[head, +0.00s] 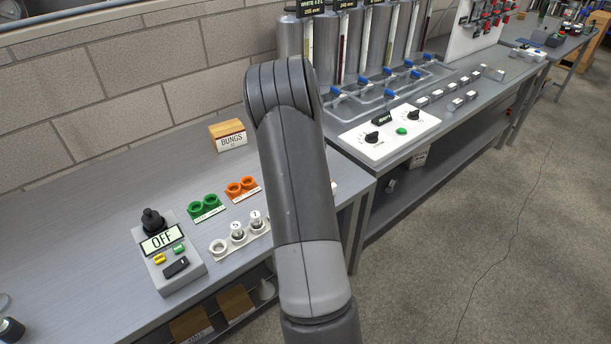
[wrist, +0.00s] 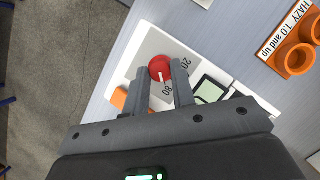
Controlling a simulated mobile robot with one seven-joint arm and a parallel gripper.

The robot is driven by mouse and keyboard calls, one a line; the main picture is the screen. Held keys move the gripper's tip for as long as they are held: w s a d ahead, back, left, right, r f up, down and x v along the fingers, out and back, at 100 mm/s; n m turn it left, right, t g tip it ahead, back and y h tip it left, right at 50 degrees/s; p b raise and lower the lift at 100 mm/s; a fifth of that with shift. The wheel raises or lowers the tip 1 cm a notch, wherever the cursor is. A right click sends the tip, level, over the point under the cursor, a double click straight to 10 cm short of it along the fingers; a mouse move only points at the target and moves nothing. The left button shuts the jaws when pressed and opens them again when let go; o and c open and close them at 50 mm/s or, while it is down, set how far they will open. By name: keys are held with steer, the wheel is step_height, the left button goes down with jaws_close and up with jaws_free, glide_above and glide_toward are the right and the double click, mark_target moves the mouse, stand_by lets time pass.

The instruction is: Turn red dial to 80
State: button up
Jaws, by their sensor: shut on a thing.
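In the wrist view the red dial (wrist: 160,66) sits on a white panel (wrist: 150,45), between the fingertips of my gripper (wrist: 161,73). My gripper is shut on the dial, one finger on each side. A short pale pointer line shows on the dial, near its lower edge in the picture. The printed numbers 20 and 80 show beside it, partly crowded by the right finger; the exact reading is too small to tell. In the head view my arm hides the dial and the gripper.
A display window (wrist: 211,90) and an orange part (wrist: 119,98) are close to my fingers. Orange rings (wrist: 296,58) lie to the right. In the head view a grey OFF box (head: 177,267), green rings (head: 205,203) and a bungs block (head: 229,135) stand on the bench.

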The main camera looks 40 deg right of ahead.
steer(key=o, duration=1)
steer(key=v, duration=1)
steer(key=shift+w+d+r, duration=0.1)
steer(key=shift+r, duration=0.25)
